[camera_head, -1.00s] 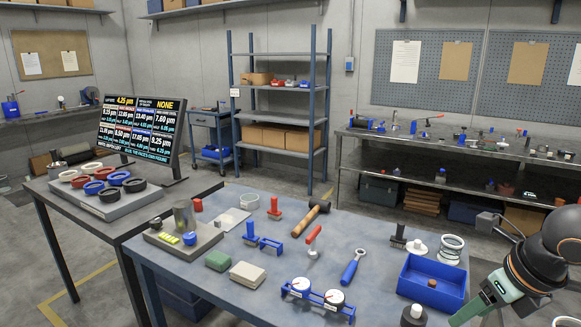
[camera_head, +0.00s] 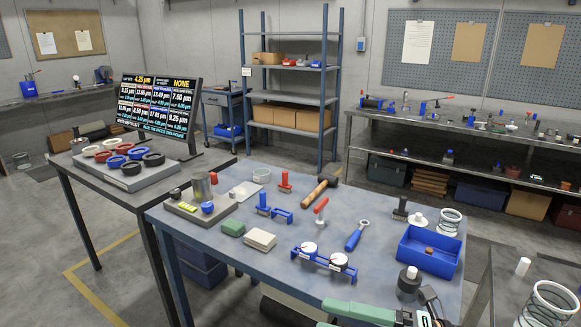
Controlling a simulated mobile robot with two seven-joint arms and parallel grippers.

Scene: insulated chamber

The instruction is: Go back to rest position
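A green and black part of my arm (camera_head: 400,315) shows at the bottom edge, in front of the table's near side. No held object is visible. The blue-grey work table (camera_head: 235,262) fills the middle of the view.
A side table (camera_head: 100,187) with rings stands left. Clear floor (camera_head: 45,240) lies at left.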

